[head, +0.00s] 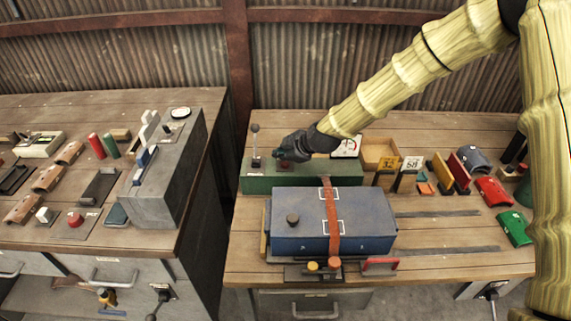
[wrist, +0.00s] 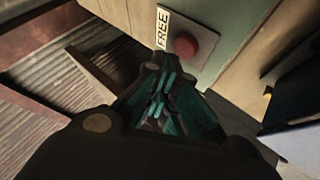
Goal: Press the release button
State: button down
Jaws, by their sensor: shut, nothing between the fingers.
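In the head view a bit of red (head: 285,166) shows on top of the green box (head: 330,181), mostly hidden under my gripper (head: 279,156). In the wrist view my gripper's teal fingers (wrist: 160,62) are shut and empty. Their tips are close beside the button, at its lower left in the picture. I cannot tell whether they touch it.
A lever with a round knob (head: 255,145) stands left of my gripper on the green box. A blue box (head: 365,222) with an orange strap (head: 331,205) lies in front. Number cards (head: 409,174) stand to the right. Another red button (head: 76,219) is on the left bench.

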aim_at(283, 165)
jog(key=shift+f, duration=0.2)
dwell(0.4)
jog(key=shift+f+b, duration=0.2)
jog(key=shift+b, duration=0.1)
jog(key=shift+f+b, duration=0.3)
jog(key=shift+f, duration=0.2)
dwell(0.9)
jog(key=shift+r, duration=0.2)
jog(key=shift+r+p, duration=0.45)
jog(key=shift+r, duration=0.3)
jog(key=shift+r+p, duration=1.25)
jog(key=shift+r, duration=1.25)
